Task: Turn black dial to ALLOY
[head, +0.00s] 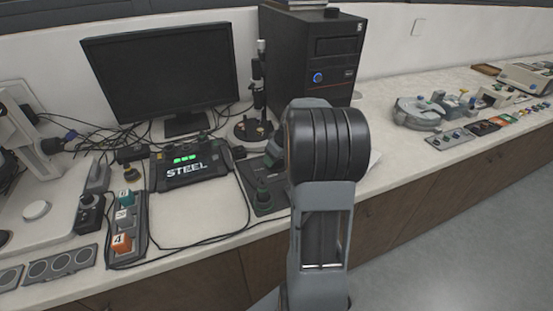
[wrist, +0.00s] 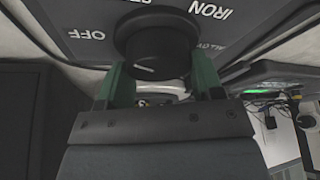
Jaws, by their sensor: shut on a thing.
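The black dial (wrist: 153,38) sits on a dark grey panel (wrist: 84,20) at the top of the wrist view. White words OFF and IRON are legible around it, and a smaller word to its right is partly cut by shadow and angle. A short white mark shows on the dial's lower face. My gripper (wrist: 161,72) is shut on the dial, with one green finger on each side. In the head view my arm hides the dial and most of the gripper. A display (head: 188,168) there reads STEEL with green lights above.
A monitor (head: 160,75) and a black computer tower (head: 312,62) stand behind. A block with numbered coloured buttons (head: 126,222) lies at the left. Cables run over the bench. Bare bench (head: 205,212) shows in front of the display.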

